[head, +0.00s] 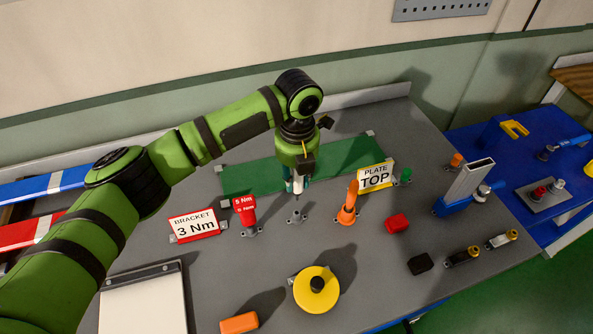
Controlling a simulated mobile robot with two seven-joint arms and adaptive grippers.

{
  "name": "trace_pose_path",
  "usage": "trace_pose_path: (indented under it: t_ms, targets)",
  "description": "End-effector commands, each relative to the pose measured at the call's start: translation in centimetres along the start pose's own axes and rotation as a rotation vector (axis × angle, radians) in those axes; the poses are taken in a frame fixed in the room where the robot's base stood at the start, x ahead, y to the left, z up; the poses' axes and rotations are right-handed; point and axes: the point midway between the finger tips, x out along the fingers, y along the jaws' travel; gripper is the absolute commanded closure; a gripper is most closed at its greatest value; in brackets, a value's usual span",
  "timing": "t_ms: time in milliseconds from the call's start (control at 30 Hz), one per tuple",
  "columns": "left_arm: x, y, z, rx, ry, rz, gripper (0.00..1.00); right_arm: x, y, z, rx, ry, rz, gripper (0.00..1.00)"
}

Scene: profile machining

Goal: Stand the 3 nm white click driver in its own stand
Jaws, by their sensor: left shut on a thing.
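My left gripper (298,176) points down over the middle of the table, shut on the white click driver (298,187). Most of the driver is hidden by the fingers; only a small pale part shows below them. A small grey stand (296,217) with nothing in it sits on the table just below the held driver. The driver appears to be above the stand, apart from it. A red driver (245,212) with a red label stands in its holder left of it. An orange driver (348,203) stands to the right. My right gripper is out of view.
A green mat (235,179) lies behind.

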Motion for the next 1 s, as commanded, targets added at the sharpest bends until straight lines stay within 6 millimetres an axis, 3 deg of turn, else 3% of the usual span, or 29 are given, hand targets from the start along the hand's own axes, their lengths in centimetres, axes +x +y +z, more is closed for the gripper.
trace_pose_path:
  t_ms: [300, 500, 800, 1000]
  targets:
    - [-0.3, 0.0, 0.1, -0.012, -0.003, -0.002, 1.00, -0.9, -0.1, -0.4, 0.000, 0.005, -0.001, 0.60]
    - [1.6, 0.1, 0.0, -0.013, -0.002, 0.000, 1.00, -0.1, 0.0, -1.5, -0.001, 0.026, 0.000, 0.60]
    - [4.4, 0.0, 0.0, -0.013, -0.003, -0.001, 1.00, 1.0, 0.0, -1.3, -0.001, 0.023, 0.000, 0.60]
    - [5.0, 0.0, 0.1, -0.013, -0.004, -0.001, 1.00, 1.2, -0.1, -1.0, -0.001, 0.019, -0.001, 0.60]
